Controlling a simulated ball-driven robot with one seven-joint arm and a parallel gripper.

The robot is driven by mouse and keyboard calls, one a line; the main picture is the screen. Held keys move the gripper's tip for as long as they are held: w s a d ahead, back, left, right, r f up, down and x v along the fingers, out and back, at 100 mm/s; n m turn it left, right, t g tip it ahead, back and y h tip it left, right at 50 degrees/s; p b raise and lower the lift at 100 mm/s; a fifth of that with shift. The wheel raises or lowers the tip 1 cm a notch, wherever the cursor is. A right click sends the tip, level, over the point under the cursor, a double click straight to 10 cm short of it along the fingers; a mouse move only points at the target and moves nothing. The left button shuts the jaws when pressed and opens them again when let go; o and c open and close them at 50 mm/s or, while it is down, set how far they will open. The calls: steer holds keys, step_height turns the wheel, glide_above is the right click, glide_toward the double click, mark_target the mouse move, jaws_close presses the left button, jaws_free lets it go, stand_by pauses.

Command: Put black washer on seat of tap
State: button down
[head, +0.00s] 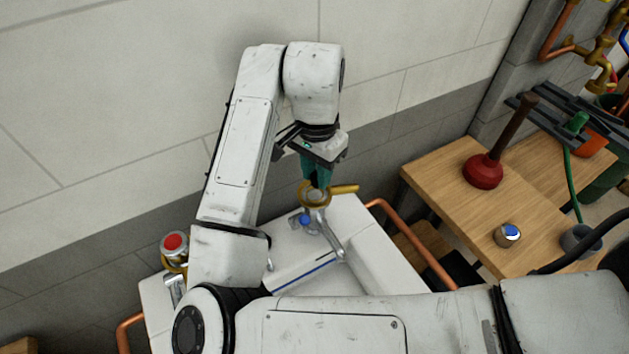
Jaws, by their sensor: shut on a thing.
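My gripper (317,183) points down over the open top of a chrome tap (315,198) at the back of the white basin. Its green fingers are shut, and what they hold is hidden between the tips. I cannot make out the black washer in this view. A yellow ring with a handle (344,189) sits around the top of this tap, close to the fingertips. The seat inside the tap is hidden from here. I cannot tell if the fingertips touch the tap.
A red-capped tap (173,246) stands at the left of the basin (372,243). A blue cap (305,220) is beside the chrome tap. A wooden bench (460,215) at the right bears a red plunger (484,171) and a blue-topped round part (507,235). A copper pipe (415,243) runs between.

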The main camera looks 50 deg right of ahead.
mark_target(315, 175)
steer(key=shift+w+f, duration=0.2)
steer(key=shift+f, duration=1.65)
steer(key=shift+f, duration=0.2)
steer(key=c, duration=0.9)
jaws_free()
steer(key=shift+c, duration=0.2)
steer(key=shift+o, duration=0.3)
step_height(315, 175, up, 12)
steer(key=shift+r+p, duration=0.25)
steer(key=shift+p, duration=0.05)
